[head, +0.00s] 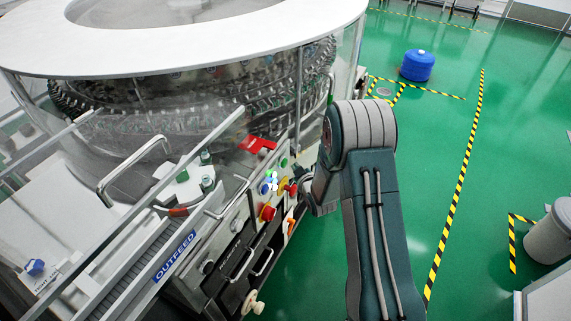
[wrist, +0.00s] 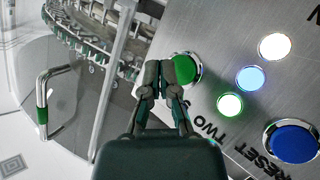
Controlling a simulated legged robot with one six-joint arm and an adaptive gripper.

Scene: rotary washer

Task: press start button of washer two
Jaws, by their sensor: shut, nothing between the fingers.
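The washer's steel control panel (wrist: 225,30) fills the right of the wrist view. A green round button (wrist: 186,68) sits on it, partly covered by my gripper (wrist: 160,72). The lettering "TWO S", cut off by my gripper, runs below the button. My gripper is shut and empty, its fingertips overlapping the left part of the green button; I cannot tell whether they touch it. In the head view the panel is at the washer's right side, with my gripper (head: 305,188) beside it, mostly hidden by my arm.
White, blue and green lamps (wrist: 250,78) are lit beside a blue RESET button (wrist: 292,140). A metal handle (wrist: 43,100) is left. Green floor (head: 430,130) is open right, with a blue drum (head: 417,66) beyond.

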